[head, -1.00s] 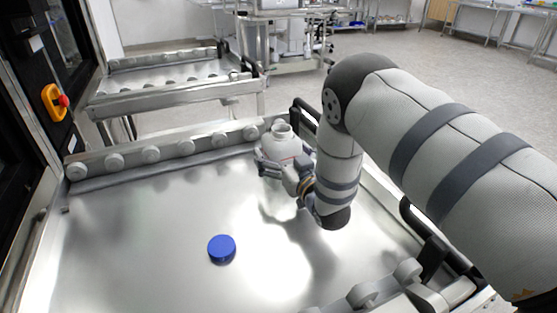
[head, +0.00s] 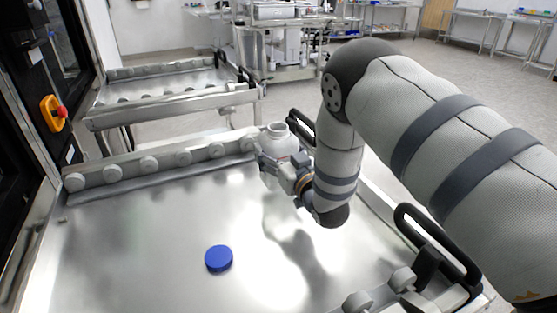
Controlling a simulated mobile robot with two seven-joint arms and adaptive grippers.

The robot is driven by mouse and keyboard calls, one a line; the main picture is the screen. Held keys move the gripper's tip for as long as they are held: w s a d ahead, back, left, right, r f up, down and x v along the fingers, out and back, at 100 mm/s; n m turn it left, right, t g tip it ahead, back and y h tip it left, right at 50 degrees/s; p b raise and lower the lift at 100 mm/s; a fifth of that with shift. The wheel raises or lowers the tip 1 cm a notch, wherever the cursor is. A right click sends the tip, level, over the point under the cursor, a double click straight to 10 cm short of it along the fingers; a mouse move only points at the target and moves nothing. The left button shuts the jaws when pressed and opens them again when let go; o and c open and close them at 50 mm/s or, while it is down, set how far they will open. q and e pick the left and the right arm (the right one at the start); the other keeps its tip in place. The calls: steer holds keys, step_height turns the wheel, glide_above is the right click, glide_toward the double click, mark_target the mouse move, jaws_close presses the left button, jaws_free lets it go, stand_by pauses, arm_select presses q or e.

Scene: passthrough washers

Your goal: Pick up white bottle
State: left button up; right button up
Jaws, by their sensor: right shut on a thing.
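The white bottle (head: 278,139) is upright, with an open neck and no cap on it, near the far right corner of the metal tray table. My right gripper (head: 279,168) is shut on the bottle from the near right side. The fingers hide part of its lower body. A shadow lies on the tray below the gripper; I cannot tell how far the bottle's base is above the surface. My left gripper is not in view.
A blue round cap (head: 218,258) lies on the metal tray table (head: 130,235). Rollers line the tray's far edge, and black handles (head: 437,240) stand at the right. A second roller table (head: 170,88) is behind.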

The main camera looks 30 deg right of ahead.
arm_select(q)
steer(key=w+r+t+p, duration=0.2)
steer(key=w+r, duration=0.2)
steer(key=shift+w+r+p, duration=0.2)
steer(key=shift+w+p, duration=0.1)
steer(key=shift+p, duration=0.1)
arm_select(e)
steer(key=s+d+r, duration=0.1)
steer(key=s+r, duration=0.8)
steer(key=s, duration=0.4)
steer(key=shift+s+d+r, duration=0.25)
steer(key=shift+s+d, duration=0.05)
steer(key=shift+d, duration=0.05)
steer(key=shift+a, duration=0.1)
